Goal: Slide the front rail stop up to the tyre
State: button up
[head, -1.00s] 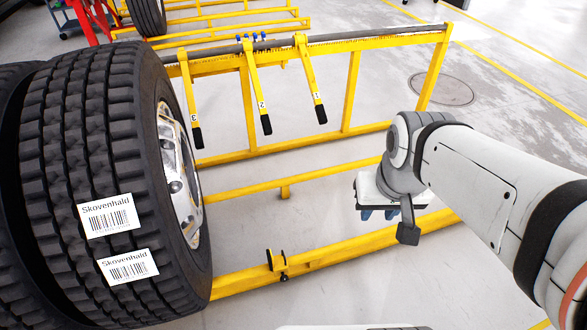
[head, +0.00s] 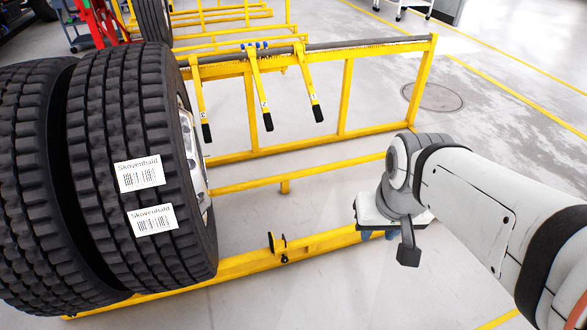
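The front rail stop (head: 278,247) is a small yellow and black clamp on the front yellow rail (head: 330,241) of the rack. The tyre (head: 150,200) is large and black with two white barcode labels, and stands upright on the left of the rack. A gap of bare rail shows between the stop and the tyre's right side. My gripper (head: 378,236) is right of the stop, near the front rail in the picture and apart from the stop. Its blue fingertips point down and are mostly hidden behind its body, so its opening cannot be judged.
A second tyre (head: 40,190) stands left of the first. Several yellow levers with black grips, such as the middle lever (head: 260,90), hang from the rear bar (head: 370,42). A lower yellow crossbar (head: 300,178) runs behind the front rail. The floor at front centre is clear.

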aim_at(280, 247)
jog(key=u, duration=0.15)
jog(key=i, duration=0.9)
jog(key=z, duration=0.05)
